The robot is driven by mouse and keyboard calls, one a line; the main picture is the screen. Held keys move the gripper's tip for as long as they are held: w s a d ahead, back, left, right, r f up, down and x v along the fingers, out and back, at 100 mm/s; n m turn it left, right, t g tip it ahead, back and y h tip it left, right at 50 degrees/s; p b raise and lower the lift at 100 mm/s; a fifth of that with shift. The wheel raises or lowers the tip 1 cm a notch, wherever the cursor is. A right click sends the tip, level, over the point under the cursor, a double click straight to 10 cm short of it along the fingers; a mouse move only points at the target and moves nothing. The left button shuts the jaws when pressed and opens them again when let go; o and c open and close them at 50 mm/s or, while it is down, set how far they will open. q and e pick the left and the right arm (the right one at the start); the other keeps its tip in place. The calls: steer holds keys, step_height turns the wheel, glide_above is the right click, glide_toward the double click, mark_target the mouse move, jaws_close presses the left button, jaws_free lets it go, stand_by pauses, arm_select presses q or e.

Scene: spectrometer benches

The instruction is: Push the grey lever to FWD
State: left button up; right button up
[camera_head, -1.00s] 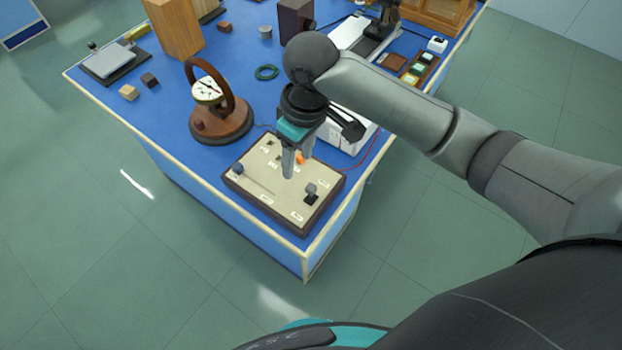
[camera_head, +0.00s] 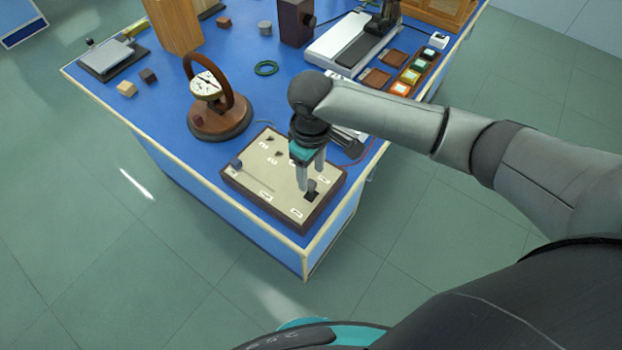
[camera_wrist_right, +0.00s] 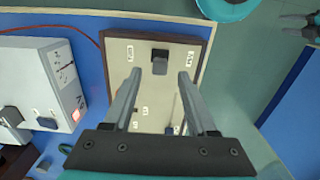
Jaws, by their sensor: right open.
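A control box (camera_head: 258,185) with a beige top and dark sides sits at the near corner of the blue bench. A dark grey lever (camera_head: 312,186) stands in a black slot at its right end. In the right wrist view the lever (camera_wrist_right: 160,62) shows just beyond and between the fingertips, with a small label on each side. My right gripper (camera_head: 311,178) is open, pointing down above the lever; contact cannot be told. It also shows in the right wrist view (camera_wrist_right: 159,76). A second, blue-grey knob (camera_head: 236,163) stands at the box's left end.
A round dial instrument (camera_head: 218,120) stands on a wooden base left of the box. A white device (camera_wrist_right: 38,84) with a red wire lies beside the box. A green ring (camera_head: 266,68) lies behind. The bench edge is close in front.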

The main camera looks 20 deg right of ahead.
mark_target(311, 182)
steer(key=shift+f, duration=1.55)
jaws_close()
